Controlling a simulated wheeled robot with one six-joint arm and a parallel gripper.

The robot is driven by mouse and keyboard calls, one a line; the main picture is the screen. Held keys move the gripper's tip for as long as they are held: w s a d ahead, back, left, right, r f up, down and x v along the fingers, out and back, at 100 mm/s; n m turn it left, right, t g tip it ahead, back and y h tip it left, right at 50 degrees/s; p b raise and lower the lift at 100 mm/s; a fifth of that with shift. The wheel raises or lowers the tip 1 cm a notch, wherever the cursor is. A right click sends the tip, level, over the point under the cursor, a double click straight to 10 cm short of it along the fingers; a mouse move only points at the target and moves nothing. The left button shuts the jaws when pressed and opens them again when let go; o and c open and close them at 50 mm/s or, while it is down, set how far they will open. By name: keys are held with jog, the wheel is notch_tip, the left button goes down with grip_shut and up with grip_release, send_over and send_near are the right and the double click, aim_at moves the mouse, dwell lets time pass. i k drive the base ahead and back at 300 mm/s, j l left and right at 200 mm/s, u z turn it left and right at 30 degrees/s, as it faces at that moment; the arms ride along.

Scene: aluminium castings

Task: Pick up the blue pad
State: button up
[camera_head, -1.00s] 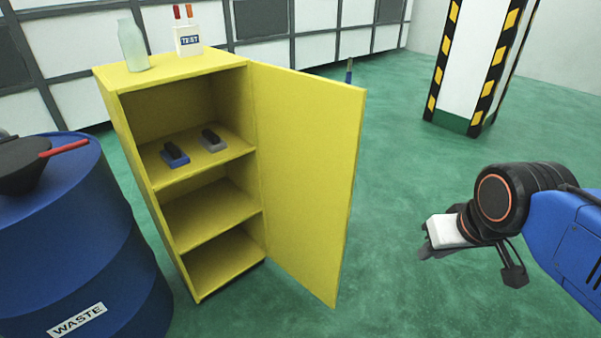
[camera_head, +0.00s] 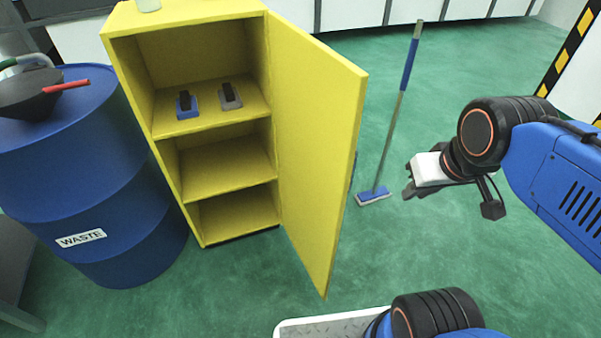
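The blue pad (camera_head: 188,112) lies on the top shelf of the open yellow cabinet (camera_head: 195,158), with a dark handle on top. A similar grey pad (camera_head: 230,99) lies to its right on the same shelf, a small gap apart. My gripper (camera_head: 409,181) is at the right, outside the cabinet and well away from the pads, beyond the open door in the picture. Its fingers point left. They are small and dark, and I cannot tell how far apart they are. Nothing is seen held in it.
The yellow cabinet door (camera_head: 316,140) stands open between the shelves and my gripper. A blue waste drum (camera_head: 95,185) with a funnel (camera_head: 30,92) stands left of the cabinet.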

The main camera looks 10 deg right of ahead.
aim_at(187, 106)
jog(key=l+u, duration=0.2)
jog(key=l, duration=0.2)
jog(key=l+u, duration=0.25)
jog(key=l, duration=0.15)
jog(key=k+l+u, duration=0.2)
jog(key=l, duration=0.2)
jog(key=l+u, duration=0.25)
jog(key=l, duration=0.15)
jog(key=k+l+u, duration=0.2)
jog(key=l, duration=0.15)
jog(key=k+l+u, duration=0.25)
jog(key=i+l+u, duration=0.2)
jog(key=i+l, duration=0.15)
jog(key=i+l+u, duration=0.2)
jog(key=l, duration=0.3)
jog(key=i+l+u, duration=0.2)
jog(key=i+l, duration=0.3)
jog(key=j+z, duration=0.5)
jog(key=j, duration=0.5)
